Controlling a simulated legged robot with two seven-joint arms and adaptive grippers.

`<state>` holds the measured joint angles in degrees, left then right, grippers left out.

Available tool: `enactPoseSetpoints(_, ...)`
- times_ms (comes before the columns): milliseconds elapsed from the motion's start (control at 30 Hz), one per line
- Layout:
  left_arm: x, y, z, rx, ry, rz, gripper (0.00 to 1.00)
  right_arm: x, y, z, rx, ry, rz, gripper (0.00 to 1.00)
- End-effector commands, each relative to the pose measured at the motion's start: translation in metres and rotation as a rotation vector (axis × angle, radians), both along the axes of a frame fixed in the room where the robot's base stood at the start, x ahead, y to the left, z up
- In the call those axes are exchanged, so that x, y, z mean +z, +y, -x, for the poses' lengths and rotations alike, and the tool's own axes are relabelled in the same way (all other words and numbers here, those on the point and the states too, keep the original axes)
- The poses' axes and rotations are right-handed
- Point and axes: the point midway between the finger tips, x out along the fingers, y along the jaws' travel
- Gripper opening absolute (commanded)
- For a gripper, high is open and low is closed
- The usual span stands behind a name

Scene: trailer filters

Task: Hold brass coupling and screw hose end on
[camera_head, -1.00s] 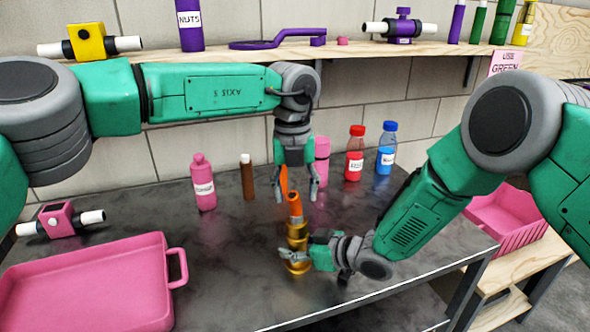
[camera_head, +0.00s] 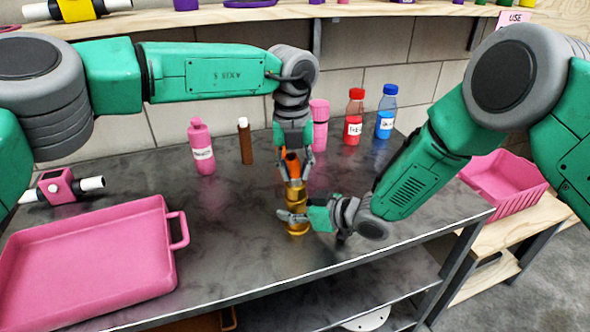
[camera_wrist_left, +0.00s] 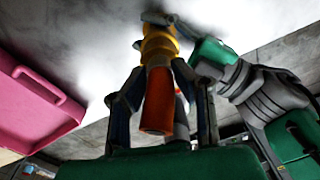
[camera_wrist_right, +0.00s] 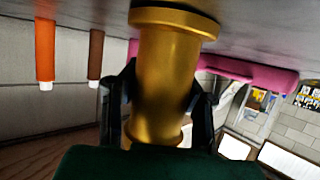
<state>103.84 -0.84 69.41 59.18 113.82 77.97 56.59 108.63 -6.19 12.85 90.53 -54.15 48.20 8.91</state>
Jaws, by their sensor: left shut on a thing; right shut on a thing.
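The brass coupling (camera_head: 297,228) stands upright on the dark table, and it fills the middle of the right wrist view (camera_wrist_right: 168,80). My right gripper (camera_head: 298,216) is shut around it from the side, low down. The orange hose end (camera_head: 292,166) points up from the top of the coupling; the left wrist view shows the orange tube (camera_wrist_left: 158,100) in line with the brass (camera_wrist_left: 160,42). My left gripper (camera_head: 295,178) points down over it and is shut on the hose end. How far the thread is engaged cannot be seen.
A pink tray (camera_head: 95,262) lies at left, with a pink valve block (camera_head: 62,187) behind it. A pink bottle (camera_head: 201,147), a brown bottle (camera_head: 245,142), a red bottle (camera_head: 354,117) and a blue bottle (camera_head: 386,112) stand behind. The table's front edge is near.

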Motion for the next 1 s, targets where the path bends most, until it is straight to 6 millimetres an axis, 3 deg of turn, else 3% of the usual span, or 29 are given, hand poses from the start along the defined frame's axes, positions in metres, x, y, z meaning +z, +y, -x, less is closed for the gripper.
enactPoseSetpoints(167, 0.0003, -0.0010, 0.0001, -0.198, -0.006, 0.000, 0.00, 0.0001, 0.0002, 0.0001, 0.000, 0.000, 0.000, 0.00)
enactPoseSetpoints(1000, -0.0005, 0.0000, -0.0012, -2.131, -0.067, -0.035, 0.00, 0.0001, 0.0005, 0.0009, 0.002, 0.000, 0.000, 0.00)
